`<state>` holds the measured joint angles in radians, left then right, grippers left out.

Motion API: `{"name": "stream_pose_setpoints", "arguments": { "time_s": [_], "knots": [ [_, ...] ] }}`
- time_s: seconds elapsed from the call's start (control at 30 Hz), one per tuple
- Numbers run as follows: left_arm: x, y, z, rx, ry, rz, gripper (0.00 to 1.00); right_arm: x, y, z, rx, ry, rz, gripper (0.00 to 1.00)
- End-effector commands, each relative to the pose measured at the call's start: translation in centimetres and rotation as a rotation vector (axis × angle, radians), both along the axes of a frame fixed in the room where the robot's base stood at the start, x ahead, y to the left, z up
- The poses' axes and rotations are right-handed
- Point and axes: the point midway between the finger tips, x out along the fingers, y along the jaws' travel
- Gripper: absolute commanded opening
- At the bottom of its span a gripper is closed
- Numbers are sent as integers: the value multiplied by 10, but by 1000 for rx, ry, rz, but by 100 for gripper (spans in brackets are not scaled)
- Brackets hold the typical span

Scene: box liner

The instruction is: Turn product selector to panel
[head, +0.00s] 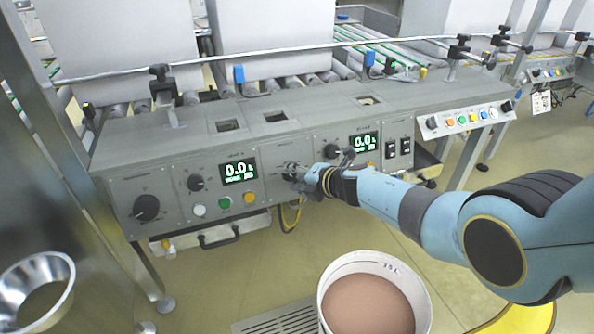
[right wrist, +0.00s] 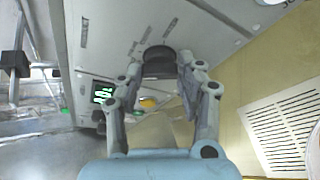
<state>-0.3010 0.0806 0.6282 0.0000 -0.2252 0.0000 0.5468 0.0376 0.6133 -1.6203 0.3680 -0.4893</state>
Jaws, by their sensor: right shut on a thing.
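A grey control panel (head: 170,185) runs along the front of the machine. My right gripper (head: 291,174) reaches its front face, to the right of the left display. In the right wrist view a dark round selector knob (right wrist: 158,58) sits on the panel between the fingertips of my right gripper (right wrist: 162,72), which is shut on it. In the head view my fingers mostly hide this knob. The small labels around it are too small to read. My left gripper is not in view.
A large black knob (head: 147,208) and a smaller knob (head: 196,183) are on the panel's left part. The left display (head: 239,171) and right display (head: 363,144) are lit green. A bucket with brown contents (head: 368,302) stands on the floor below my right arm.

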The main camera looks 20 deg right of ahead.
Motion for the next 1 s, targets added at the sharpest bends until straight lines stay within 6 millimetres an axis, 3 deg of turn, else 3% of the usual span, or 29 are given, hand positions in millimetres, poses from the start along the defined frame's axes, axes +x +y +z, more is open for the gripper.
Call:
{"name": "stream_pose_setpoints", "arguments": {
  "time_s": [0.6, 1.0],
  "knots": [
    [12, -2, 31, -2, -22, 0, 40, 0, 4, 3, -514, -16, 183, 4],
    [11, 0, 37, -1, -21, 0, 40, -1, 5, 2, -684, -20, 242, 4]
  ]
}}
